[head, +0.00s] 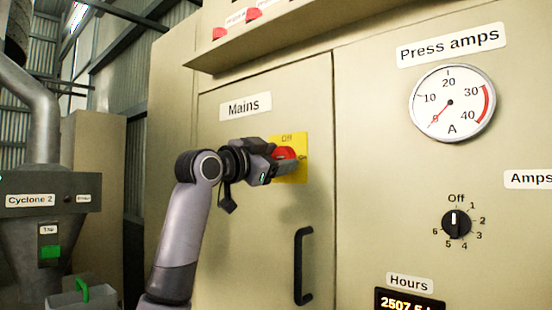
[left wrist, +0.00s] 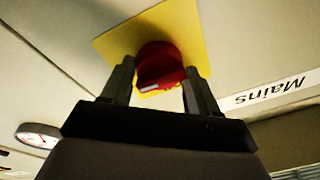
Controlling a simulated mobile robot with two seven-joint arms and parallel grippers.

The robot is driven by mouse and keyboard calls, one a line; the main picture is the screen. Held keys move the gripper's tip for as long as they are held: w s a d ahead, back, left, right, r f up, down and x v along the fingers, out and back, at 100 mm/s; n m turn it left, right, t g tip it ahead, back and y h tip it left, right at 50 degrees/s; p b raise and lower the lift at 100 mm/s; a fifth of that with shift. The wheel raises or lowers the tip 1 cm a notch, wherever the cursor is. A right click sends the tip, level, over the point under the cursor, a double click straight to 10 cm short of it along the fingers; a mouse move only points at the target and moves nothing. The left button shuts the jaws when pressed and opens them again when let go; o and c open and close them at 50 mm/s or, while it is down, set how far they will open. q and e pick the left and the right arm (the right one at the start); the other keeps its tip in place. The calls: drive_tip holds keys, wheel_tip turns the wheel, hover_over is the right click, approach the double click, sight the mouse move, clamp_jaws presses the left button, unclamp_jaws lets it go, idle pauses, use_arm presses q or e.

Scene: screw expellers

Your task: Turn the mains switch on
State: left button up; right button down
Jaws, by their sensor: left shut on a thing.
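The mains switch is a red rotary knob (head: 284,153) on a yellow plate (head: 302,146), set in the cabinet door under the "Mains" label (head: 245,107). "Off" is printed at the top of the plate. My left gripper (head: 288,163) is at the knob, its fingers partly covering it. In the left wrist view the red knob (left wrist: 158,64) sits between the two fingers of the left gripper (left wrist: 160,82), with the yellow plate (left wrist: 185,30) behind. The gripper is shut on the knob. A white mark shows on the knob's edge. My right gripper is not in view.
A black door handle (head: 301,266) stands out below the switch. To the right are the "Press amps" dial (head: 452,103), needle near zero, and a black selector knob (head: 456,223). A ledge (head: 270,38) with red lamps juts out above. The Cyclone 2 unit (head: 45,200) stands at left.

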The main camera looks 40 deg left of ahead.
use_arm(q)
drive_tip(key=o, duration=1.4)
drive_tip(key=shift+d+f, duration=0.2)
drive_tip(key=shift+r, duration=0.1)
drive_tip(key=shift+s+a, duration=0.1)
drive_tip(key=shift+s, duration=0.3)
drive_tip(key=shift+s+a+f+b, duration=0.15)
drive_tip(key=shift+s+b, duration=0.2)
drive_tip(key=shift+s, duration=0.7)
drive_tip(key=shift+s+f+b, duration=0.2)
drive_tip(key=shift+s+b, duration=0.2)
drive_tip(key=shift+s, duration=0.6)
drive_tip(key=shift+s+a+f+b, duration=0.15)
drive_tip(key=shift+s+b, duration=0.2)
drive_tip(key=shift+s, duration=0.7)
drive_tip(key=shift+d, duration=0.1)
